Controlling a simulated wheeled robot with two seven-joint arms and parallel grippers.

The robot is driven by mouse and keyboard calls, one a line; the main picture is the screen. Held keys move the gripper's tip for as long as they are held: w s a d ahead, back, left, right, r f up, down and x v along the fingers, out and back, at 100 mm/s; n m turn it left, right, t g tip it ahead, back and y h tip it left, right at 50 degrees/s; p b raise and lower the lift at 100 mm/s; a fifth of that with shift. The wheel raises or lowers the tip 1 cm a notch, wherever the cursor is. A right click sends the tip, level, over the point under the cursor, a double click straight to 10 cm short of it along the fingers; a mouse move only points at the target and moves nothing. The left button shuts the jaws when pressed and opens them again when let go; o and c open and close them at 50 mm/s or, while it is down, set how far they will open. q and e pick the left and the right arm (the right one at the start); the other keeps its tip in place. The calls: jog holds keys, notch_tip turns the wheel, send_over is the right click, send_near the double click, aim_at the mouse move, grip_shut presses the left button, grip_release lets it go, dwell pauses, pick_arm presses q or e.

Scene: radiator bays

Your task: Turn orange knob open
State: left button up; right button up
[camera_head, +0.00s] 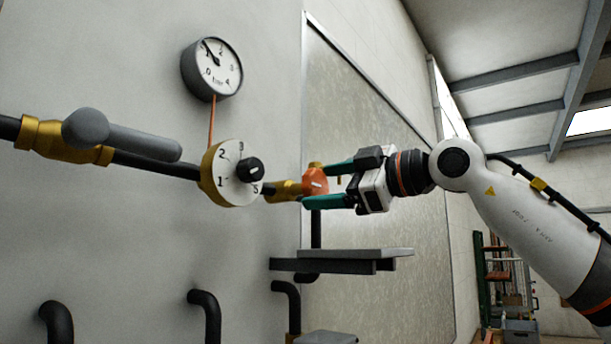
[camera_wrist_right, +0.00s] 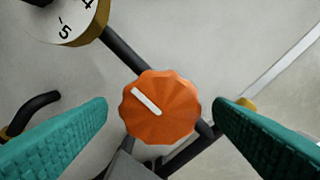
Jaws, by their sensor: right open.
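The orange knob (camera_head: 316,181) sits on a brass valve (camera_head: 288,190) on the dark pipe along the wall. In the right wrist view the knob (camera_wrist_right: 160,107) is round and scalloped, with a white line tilted from upper left to lower right. My right gripper (camera_head: 318,185) has its teal fingers apart, one above and one below the knob in the head view. In the wrist view the fingers (camera_wrist_right: 162,112) stand on either side of the knob with gaps, and no contact shows. My left gripper does not show.
A numbered dial with a black knob (camera_head: 233,174) is left of the orange knob. A pressure gauge (camera_head: 212,68) is above it. A grey-handled valve (camera_head: 120,135) is further left. A grey shelf-like bracket (camera_head: 340,262) juts out below my right gripper.

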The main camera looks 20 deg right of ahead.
aim_at(321, 185)
jog(key=p+x, duration=0.1)
jog(key=x, duration=0.4)
jog(key=shift+p, duration=0.3)
jog(key=shift+d, duration=0.1)
jog(key=shift+w, duration=0.1)
jog(key=c, duration=1)
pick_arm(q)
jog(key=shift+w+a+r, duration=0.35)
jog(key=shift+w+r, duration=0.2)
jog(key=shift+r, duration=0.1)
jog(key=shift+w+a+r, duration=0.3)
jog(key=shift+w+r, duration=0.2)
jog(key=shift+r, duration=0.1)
pick_arm(e)
jog(key=shift+f, duration=0.1)
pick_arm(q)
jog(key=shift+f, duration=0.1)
